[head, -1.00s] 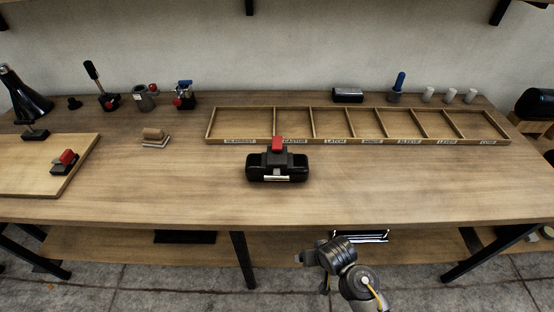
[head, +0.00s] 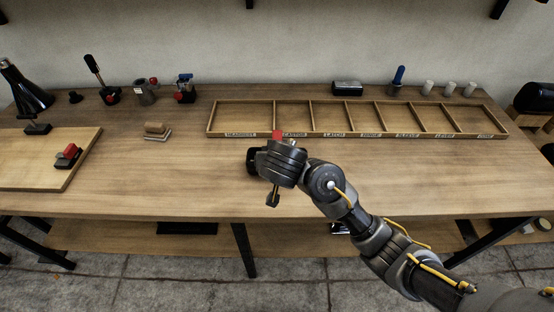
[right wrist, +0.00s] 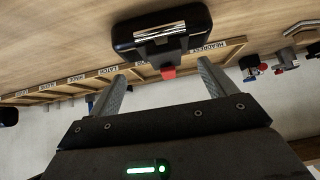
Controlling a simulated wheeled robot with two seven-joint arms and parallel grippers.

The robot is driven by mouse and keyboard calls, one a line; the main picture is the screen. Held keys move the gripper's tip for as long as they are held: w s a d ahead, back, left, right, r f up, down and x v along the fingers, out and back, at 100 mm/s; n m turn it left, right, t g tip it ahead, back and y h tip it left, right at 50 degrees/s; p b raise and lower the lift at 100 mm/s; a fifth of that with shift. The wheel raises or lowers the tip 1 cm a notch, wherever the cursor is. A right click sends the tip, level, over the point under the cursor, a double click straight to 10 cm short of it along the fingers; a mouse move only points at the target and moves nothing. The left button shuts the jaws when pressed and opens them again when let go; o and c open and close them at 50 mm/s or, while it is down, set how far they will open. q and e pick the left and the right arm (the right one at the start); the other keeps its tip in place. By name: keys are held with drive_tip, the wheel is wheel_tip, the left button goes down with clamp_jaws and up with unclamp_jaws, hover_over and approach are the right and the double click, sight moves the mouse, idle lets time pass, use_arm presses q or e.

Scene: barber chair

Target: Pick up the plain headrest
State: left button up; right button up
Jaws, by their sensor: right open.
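A black headrest-like part (right wrist: 162,27) with a silver strip and a red tab (right wrist: 168,73) lies on the workbench in front of the compartment tray. In the head view my right arm hides most of it; its black left end (head: 253,160) and red tab (head: 278,135) show. My right gripper (right wrist: 160,78) is open, its two fingers apart with the red tab between them in the wrist picture. I cannot tell if it touches. A smaller black part with a silver edge (head: 347,88) sits behind the tray; I cannot tell which is the plain headrest. My left gripper is not in view.
The labelled wooden tray (head: 365,135) has empty compartments. A board (head: 35,180) with a red-topped clamp (head: 68,156) lies at left. A wooden brush-like block (head: 156,131), small tools and several pale cylinders (head: 449,89) stand around. The right front of the bench is clear.

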drive_tip(key=shift+t, duration=0.3)
drive_tip(key=w, duration=0.1)
drive_tip(key=w+f, duration=0.1)
drive_tip(key=w, duration=0.1)
drive_tip(key=w+f, duration=0.1)
drive_tip(key=w, duration=0.1)
drive_tip(key=shift+w+a, duration=0.15)
drive_tip(key=shift+a, duration=0.2)
drive_tip(key=shift+w+f+p, duration=0.25)
drive_tip(key=shift+w+p, duration=0.1)
drive_tip(key=shift+p, duration=0.15)
drive_tip(key=x, duration=0.4)
drive_tip(key=shift+f, duration=0.25)
drive_tip(key=shift+c, duration=0.2)
clamp_jaws()
drive_tip(key=shift+r, duration=0.1)
